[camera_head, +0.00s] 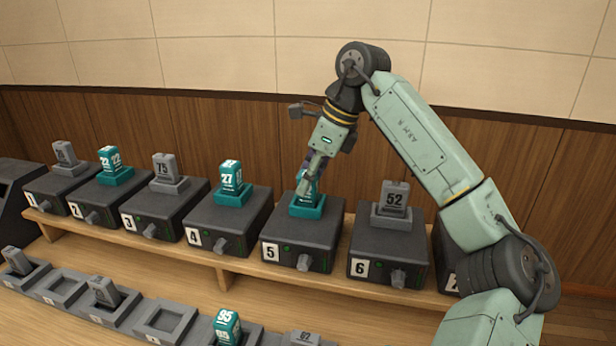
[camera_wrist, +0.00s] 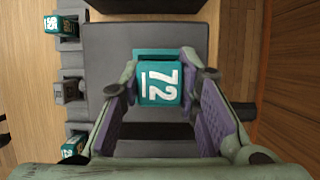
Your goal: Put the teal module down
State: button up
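The teal module marked 72 (camera_wrist: 160,84) is between the two fingers of my gripper (camera_wrist: 162,75), upright. The fingertips are close against its two sides and look shut on it. In the head view, its teal base (camera_head: 306,211) is at the top of the dark box numbered 5 (camera_head: 312,232). The base looks seated there, but I cannot tell whether a small gap is left under it. My gripper (camera_head: 311,178) comes down from above and partly hides the module's upper part.
Teal modules 22 (camera_head: 114,163) and 27 (camera_head: 231,181) stand on boxes 2 and 4. A lower row of trays in front holds teal module 95 (camera_head: 227,326). A wood-panelled wall (camera_head: 240,135) is behind.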

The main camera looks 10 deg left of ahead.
jog(key=o, duration=0.4)
jog(key=shift+o, duration=0.2)
jog(key=shift+r, duration=0.1)
jog(key=shift+r, duration=0.25)
jog(key=v, duration=1.1)
jog(key=shift+d+r+b, duration=0.15)
jog(key=shift+r+b, duration=0.25)
jog(key=shift+b, duration=0.05)
